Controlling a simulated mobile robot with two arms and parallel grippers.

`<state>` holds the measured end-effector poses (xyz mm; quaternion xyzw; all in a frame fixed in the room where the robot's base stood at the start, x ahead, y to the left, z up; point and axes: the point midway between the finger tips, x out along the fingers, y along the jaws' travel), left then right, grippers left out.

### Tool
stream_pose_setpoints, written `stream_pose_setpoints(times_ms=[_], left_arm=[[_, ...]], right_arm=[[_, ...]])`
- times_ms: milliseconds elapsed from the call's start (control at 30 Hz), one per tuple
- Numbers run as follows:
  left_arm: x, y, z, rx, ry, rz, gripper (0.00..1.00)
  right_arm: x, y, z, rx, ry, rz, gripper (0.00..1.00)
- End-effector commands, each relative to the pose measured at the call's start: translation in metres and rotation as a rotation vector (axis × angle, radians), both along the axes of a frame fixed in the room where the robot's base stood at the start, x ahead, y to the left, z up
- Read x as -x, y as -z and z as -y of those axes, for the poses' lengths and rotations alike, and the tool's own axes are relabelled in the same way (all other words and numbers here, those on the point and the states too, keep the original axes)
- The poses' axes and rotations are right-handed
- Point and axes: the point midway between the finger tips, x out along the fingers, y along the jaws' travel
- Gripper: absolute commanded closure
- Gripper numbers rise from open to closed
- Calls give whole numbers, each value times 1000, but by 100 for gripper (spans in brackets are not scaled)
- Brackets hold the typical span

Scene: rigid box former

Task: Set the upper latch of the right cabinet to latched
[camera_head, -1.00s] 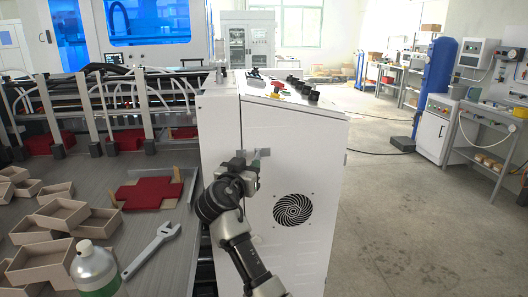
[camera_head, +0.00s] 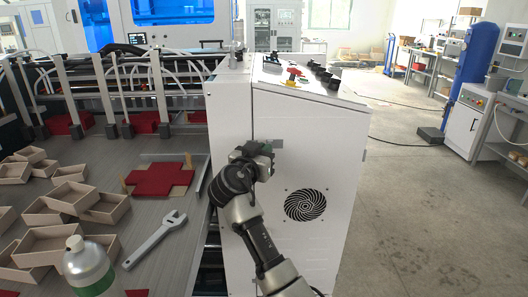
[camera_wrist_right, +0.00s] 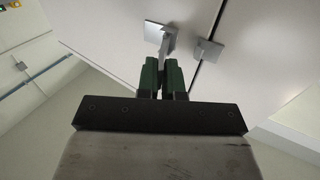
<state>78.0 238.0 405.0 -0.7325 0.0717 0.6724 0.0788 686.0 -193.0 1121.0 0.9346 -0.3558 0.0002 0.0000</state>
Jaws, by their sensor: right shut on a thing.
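The right cabinet (camera_head: 310,125) is the white box with a sloped top and a round vent, in the middle of the head view. Its upper latch (camera_head: 279,143) shows as a small grey plate near the door seam. In the right wrist view the latch plate (camera_wrist_right: 154,32) has a thin lever (camera_wrist_right: 164,49) running down between my green fingertips. A separate grey catch plate (camera_wrist_right: 208,50) sits across the seam. My right gripper (camera_head: 267,149) is at the latch; in the wrist view the gripper (camera_wrist_right: 163,78) is shut on the lever. The left gripper is out of view.
Dark knobs and a red button (camera_head: 294,72) stand on the cabinet's top.

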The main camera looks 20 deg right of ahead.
Motion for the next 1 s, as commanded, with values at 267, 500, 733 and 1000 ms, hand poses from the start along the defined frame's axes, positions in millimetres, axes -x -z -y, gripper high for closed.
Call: stream_pose_setpoints(times_ms=[267,500,733,1000], left_arm=[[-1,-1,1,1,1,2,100],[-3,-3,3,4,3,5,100],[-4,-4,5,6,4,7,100],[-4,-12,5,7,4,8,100]], right_arm=[[1,0,2,-1,-7,-1,100],[1,1,3,-1,-32,-2,100],[2,0,5,-1,-58,-1,100],[5,-1,11,-1,-143,-2,100]])
